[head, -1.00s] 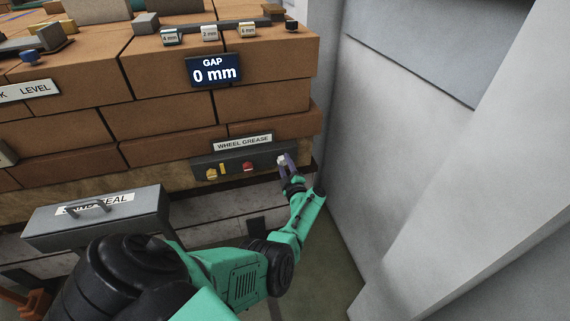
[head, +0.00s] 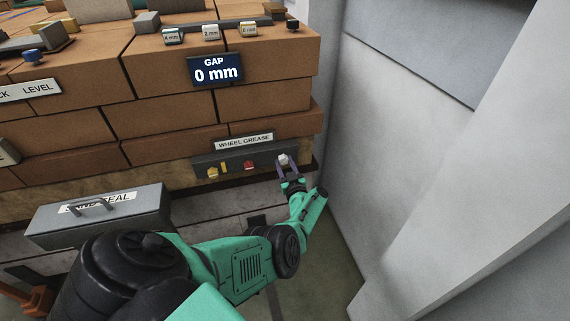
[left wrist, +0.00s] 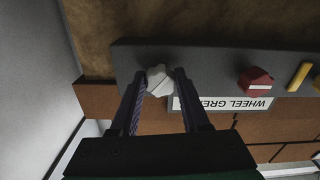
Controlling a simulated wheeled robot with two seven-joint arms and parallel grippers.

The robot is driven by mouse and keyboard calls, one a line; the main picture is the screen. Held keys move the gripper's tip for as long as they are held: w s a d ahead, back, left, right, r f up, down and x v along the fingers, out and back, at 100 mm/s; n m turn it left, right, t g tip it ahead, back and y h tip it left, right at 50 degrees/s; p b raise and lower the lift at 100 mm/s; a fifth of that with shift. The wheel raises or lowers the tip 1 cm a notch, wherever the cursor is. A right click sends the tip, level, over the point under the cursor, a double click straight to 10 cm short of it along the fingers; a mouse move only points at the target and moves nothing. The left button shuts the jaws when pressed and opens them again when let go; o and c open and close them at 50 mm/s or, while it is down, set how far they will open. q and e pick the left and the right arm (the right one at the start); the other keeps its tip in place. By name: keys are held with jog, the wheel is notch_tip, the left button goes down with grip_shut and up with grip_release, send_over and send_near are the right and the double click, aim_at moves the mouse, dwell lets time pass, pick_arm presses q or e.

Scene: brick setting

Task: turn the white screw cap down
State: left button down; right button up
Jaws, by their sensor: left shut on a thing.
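The white screw cap (head: 284,159) sits at the right end of the dark WHEEL GREASE panel on the brick wall. In the left wrist view the white cap (left wrist: 160,80) is faceted and lies between the two fingertips. My left gripper (head: 288,167) reaches it from below and in front, with its purple-grey fingers on either side of the cap. In the left wrist view the left gripper (left wrist: 158,88) is shut on the cap. My right gripper is not in view.
On the same panel (head: 230,160) are a red knob (head: 248,165) and a yellow knob (head: 212,172). A grey box with a handle (head: 100,215) stands out at the lower left. A pale wall (head: 400,130) rises close on the right.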

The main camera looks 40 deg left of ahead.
pick_arm(q)
jog(key=m, duration=0.4)
jog(key=shift+s+f+m, duration=0.1)
jog(key=shift+s+m, duration=0.05)
jog(key=shift+m, duration=0.15)
jog(key=m, duration=0.4)
jog(key=shift+m, duration=0.4)
jog(key=shift+c, duration=1.9)
grip_release()
jog(key=shift+a, duration=0.1)
